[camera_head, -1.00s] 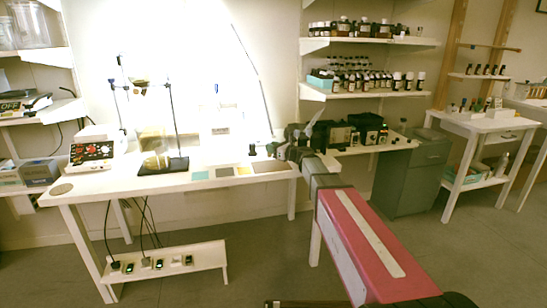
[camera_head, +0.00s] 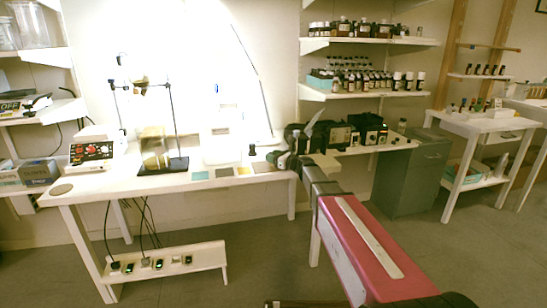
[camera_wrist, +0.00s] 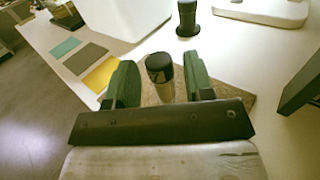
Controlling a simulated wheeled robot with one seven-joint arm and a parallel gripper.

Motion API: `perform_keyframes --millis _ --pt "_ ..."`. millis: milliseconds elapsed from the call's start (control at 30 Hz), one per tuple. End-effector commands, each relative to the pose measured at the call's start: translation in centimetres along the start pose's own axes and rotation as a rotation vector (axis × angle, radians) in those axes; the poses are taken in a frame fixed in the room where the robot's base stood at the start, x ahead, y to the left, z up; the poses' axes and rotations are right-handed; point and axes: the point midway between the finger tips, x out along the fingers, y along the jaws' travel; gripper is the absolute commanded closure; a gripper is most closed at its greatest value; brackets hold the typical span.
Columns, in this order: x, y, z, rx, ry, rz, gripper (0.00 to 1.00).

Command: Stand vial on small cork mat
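A vial with a black cap (camera_wrist: 159,67) and a paler body stands about upright between the two green fingers of my gripper (camera_wrist: 160,84) in the wrist view. A narrow gap shows on each side of the vial, so my gripper looks open around it. A brown cork mat (camera_wrist: 236,104) lies behind and below the vial. The vial's base is hidden, so contact with the mat cannot be told. In the head view my gripper (camera_head: 289,162) is low over the right end of the white bench, and the vial cannot be made out.
Yellow (camera_wrist: 101,75), grey (camera_wrist: 85,58) and teal (camera_wrist: 65,47) mats lie in a row to the left. Black boxes (camera_head: 370,128) stand right of my gripper. A stand with glassware (camera_head: 160,160) is further left.

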Motion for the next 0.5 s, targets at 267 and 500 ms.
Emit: perform_keyframes --millis 267,500 --pt "0.0 0.0 0.1 0.0 0.0 0.0 0.49" --pt "-1.9 0.1 0.3 0.001 0.0 -0.001 0.49"
